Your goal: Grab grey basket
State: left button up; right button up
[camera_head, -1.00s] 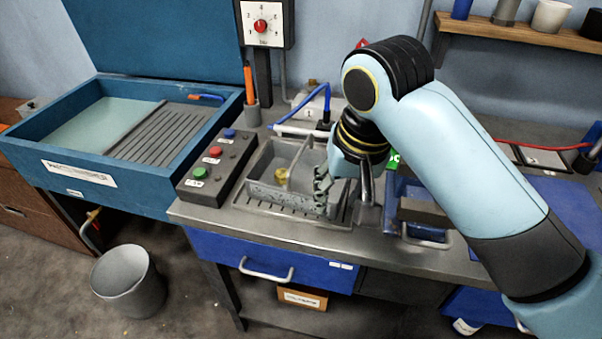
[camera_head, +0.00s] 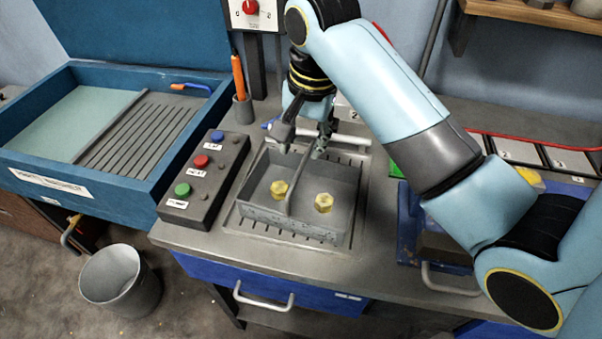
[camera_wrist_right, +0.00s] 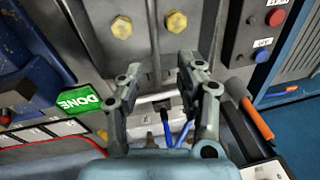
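The grey basket (camera_head: 283,222) is an open tray with a bar handle (camera_head: 300,180) across its middle, standing on a slotted plate on the bench. Two brass nuts (camera_head: 279,188) (camera_head: 323,202) lie in it, one on each side of the handle. My right gripper (camera_head: 300,152) is over the basket's back edge, pointing down. In the right wrist view its fingers (camera_wrist_right: 158,68) are apart with nothing clamped, and the handle (camera_wrist_right: 153,35) runs between and beyond them. Whether a finger touches the basket, I cannot tell. My left gripper is not in view.
A button box (camera_head: 205,178) stands close at the basket's left, with a pen holder (camera_head: 243,108) behind it. A blue washer basin (camera_head: 120,125) is farther left. A blue tray (camera_head: 408,225) is at the right. A bin (camera_head: 120,282) stands on the floor.

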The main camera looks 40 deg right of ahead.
aim_at(302, 165)
jog(key=shift+f, duration=0.85)
notch_tip(302, 165, down, 4)
jog(key=shift+w+f+p, duration=0.15)
jog(key=shift+f+p, duration=0.1)
jog(key=shift+p, duration=0.45)
jog(key=shift+w+f, duration=0.1)
jog(key=shift+f, duration=0.3)
grip_shut()
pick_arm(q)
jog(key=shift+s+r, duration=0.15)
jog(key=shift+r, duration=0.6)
